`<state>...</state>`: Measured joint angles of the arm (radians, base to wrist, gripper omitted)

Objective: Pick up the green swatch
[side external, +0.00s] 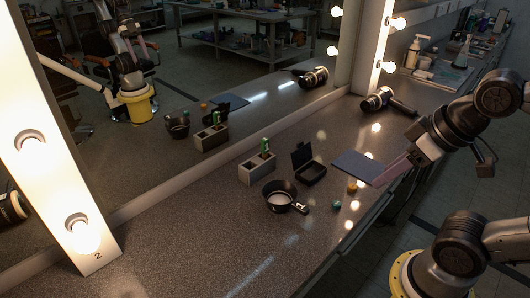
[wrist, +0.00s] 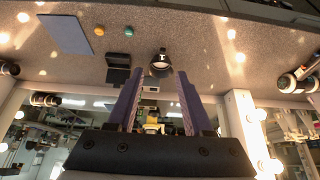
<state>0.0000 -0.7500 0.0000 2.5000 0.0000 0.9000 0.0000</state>
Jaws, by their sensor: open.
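A small teal-green round piece (side external: 336,204) lies on the speckled counter, right of the black pan; it also shows in the wrist view (wrist: 129,31). A second green item (side external: 265,144) stands upright in the grey block (side external: 256,170). I cannot tell which of them is the swatch. My gripper (side external: 382,180) is open and empty, with pinkish-purple fingers, near the counter's right edge beside the blue-grey mat. Its two fingers (wrist: 154,75) stand apart in the wrist view, with nothing held between them.
An orange piece (side external: 352,186) lies near the mat (side external: 355,165). An open black case (side external: 308,170) and a black pan (side external: 279,196) stand by the block. A hairdryer-like tool (side external: 378,99) lies behind. A mirror backs the counter; its front left is clear.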

